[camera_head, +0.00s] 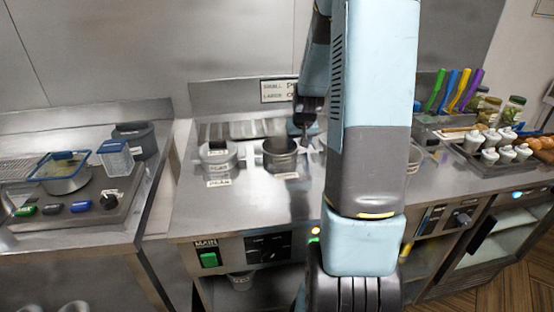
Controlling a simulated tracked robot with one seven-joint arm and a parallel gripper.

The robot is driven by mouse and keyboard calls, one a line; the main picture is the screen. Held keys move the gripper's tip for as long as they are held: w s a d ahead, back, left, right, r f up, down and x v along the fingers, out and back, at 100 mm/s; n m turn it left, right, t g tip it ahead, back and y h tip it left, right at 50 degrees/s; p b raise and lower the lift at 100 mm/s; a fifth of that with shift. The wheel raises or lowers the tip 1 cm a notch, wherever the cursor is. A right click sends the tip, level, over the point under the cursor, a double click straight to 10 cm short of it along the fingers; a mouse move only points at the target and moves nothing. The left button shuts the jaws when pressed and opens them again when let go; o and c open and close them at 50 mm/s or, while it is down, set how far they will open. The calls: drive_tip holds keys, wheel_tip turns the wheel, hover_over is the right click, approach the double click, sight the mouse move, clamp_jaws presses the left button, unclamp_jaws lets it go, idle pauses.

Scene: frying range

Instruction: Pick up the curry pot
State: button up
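Two pots stand on the steel range top. The left one is a light metal pot (209,163) with a small label on it and another label below it; I cannot read them surely. The right one is a darker, open pot (281,163) with a blurred label in front. I cannot tell which is the curry pot. My gripper (306,126) points down just right of and above the dark pot's rim, partly hidden by my arm. Whether it touches the pot, and how its fingers stand, is too small to tell.
At left, a steel counter (128,226) holds a pan with a basket (63,168), a clear blue-rimmed container (115,159) and a dark pot (140,143). At right stand white-topped bottles (489,157) and colored-handled utensils (455,90). My arm hides the range's right part.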

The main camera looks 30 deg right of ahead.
clamp_jaws()
drive_tip(key=shift+r, duration=0.1)
drive_tip(key=shift+w, duration=0.1)
